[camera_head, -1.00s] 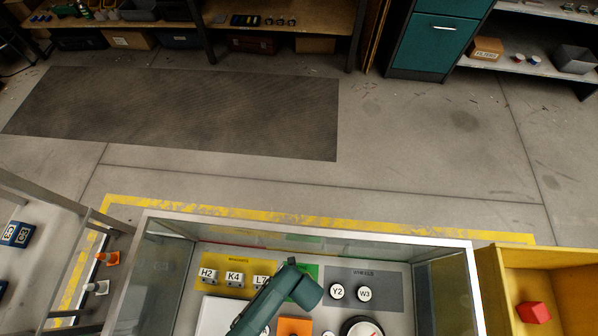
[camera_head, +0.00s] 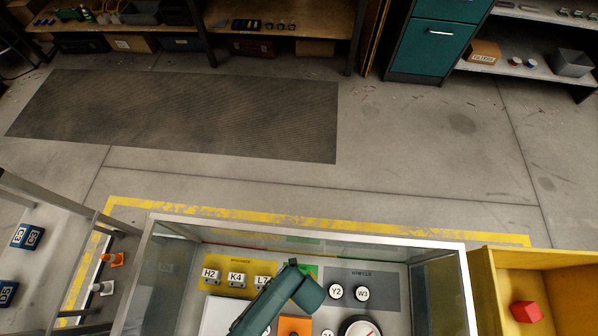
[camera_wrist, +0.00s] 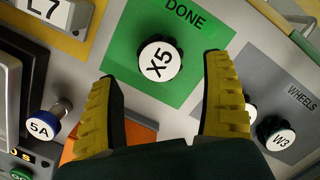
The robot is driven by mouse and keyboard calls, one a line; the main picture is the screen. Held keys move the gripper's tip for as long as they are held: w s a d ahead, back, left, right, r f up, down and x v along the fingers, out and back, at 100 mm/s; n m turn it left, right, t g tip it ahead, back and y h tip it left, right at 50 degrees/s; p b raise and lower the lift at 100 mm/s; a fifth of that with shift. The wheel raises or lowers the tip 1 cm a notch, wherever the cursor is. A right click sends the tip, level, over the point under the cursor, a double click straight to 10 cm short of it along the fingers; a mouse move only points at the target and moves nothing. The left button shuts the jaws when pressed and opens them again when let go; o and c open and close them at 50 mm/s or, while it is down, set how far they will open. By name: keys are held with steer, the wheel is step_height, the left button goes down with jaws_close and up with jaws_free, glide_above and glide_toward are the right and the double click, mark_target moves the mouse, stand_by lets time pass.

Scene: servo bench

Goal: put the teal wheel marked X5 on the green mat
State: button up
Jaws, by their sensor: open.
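The wheel marked X5 (camera_wrist: 158,62) stands on the green mat (camera_wrist: 205,20) in the wrist view. It has a white top with a dark rim, and its teal colour is hard to make out. The mat reads DONE. My gripper (camera_wrist: 159,70) is open, with yellow ribbed fingers spread on either side of the wheel's near side. No contact with the wheel shows. In the head view a bit of the green mat (camera_head: 314,271) shows behind my arm, which hides the wheel and the gripper.
A grey WHEELS mat (camera_head: 383,279) bears wheels Y2 (camera_head: 336,292) and W3 (camera_head: 363,293). A yellow mat (camera_head: 228,263) bears blocks H2, K4 and L7. A blue knob 5A (camera_wrist: 42,126) stands near my left finger. Glass walls enclose the bench; a yellow bin (camera_head: 484,280) is at right.

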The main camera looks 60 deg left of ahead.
step_height(320, 180, up, 8)
steer(key=d+p, duration=0.1)
steer(key=p, duration=0.2)
steer(key=shift+f, duration=0.2)
